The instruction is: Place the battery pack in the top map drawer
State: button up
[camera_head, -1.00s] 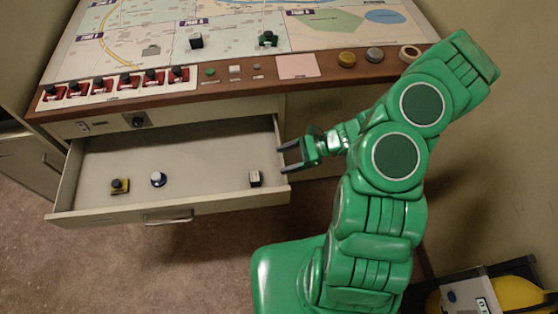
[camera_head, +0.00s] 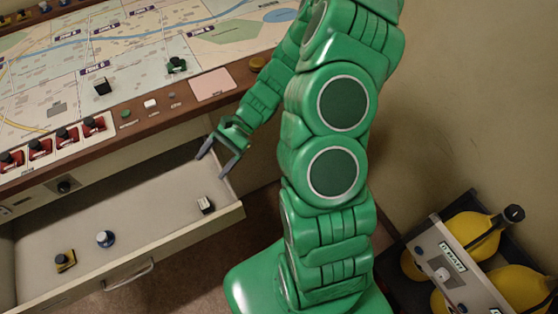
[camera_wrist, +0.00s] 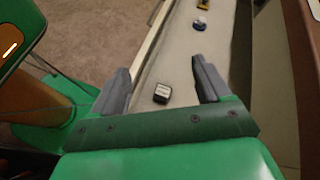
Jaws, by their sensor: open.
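The open top map drawer (camera_head: 150,195) is pulled out under the console. A small black-and-white block (camera_head: 205,205), which may be the battery pack, lies on the drawer floor near its right front corner. It also shows in the wrist view (camera_wrist: 162,93). My gripper (camera_head: 217,160) is open and empty above the drawer's right end, behind the block and apart from it. In the wrist view, the block shows between my spread fingers (camera_wrist: 160,70), beyond them. A black cube (camera_head: 102,87) sits on the map; I cannot tell its kind.
A blue-and-white round piece (camera_head: 105,239) and a yellow piece with a black knob (camera_head: 65,261) lie farther left in the drawer. A green piece (camera_head: 176,65) sits on the map. A crate of yellow cylinders (camera_head: 470,255) stands at the lower right. The drawer's middle is clear.

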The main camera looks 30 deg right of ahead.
jog(key=s+a+r+n+g+h, duration=0.1)
jog(key=s+r+n+h, duration=0.3)
jog(key=r, duration=0.5)
jog(key=s+d+r+n+t+h, duration=0.1)
jog(key=s+d+r+n+h, duration=0.2)
jog(key=s+r, duration=0.4)
jog(key=s+d+r+n+t+h, duration=0.1)
jog(key=s+d+r+n+h, duration=0.3)
jog(key=s, duration=0.7)
notch_tip(320, 180, up, 4)
jog(key=shift+s+d+r+h, duration=0.15)
jog(key=shift+d+h, duration=0.25)
jog(key=shift+d, duration=0.6)
